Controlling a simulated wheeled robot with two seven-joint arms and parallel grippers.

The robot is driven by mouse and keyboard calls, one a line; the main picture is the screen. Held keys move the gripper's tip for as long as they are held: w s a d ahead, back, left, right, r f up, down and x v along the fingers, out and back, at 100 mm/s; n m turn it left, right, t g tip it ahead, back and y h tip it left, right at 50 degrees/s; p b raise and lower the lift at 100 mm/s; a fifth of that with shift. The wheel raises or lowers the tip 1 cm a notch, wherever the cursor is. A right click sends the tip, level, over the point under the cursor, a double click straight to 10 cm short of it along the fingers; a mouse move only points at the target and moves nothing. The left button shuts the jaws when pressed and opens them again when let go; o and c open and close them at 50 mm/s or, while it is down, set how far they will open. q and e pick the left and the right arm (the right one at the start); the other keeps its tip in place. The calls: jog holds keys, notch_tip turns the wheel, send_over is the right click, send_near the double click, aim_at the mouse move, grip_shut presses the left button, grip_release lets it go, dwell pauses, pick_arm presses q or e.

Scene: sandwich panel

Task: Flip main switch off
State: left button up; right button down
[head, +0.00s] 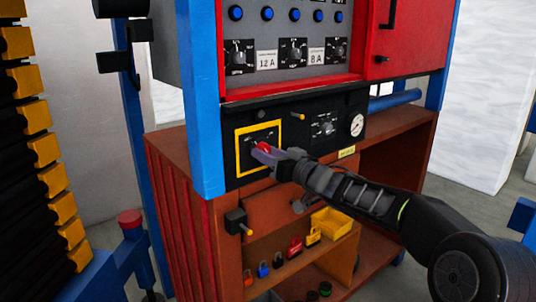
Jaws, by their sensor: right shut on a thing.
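The main switch (264,147) has a red handle inside a yellow square frame (240,162) on the black lower panel. My right gripper (263,152) reaches in from the right and is shut on the red handle. The gripper's fingers hide part of the handle, so its exact angle is hard to tell. My left gripper is not in view.
Blue buttons (268,14) and black knobs (292,52) sit on the grey panel above. A gauge (357,125) is right of the switch. Below, a shelf holds several coloured padlocks and a yellow bin (333,224). A blue post (203,120) stands close left.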

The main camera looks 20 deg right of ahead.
jog(key=shift+n, duration=1)
jog(key=c, duration=0.9)
grip_release()
jog(key=v, duration=0.8)
jog(key=shift+b, duration=0.4)
jog(key=shift+w, duration=0.1)
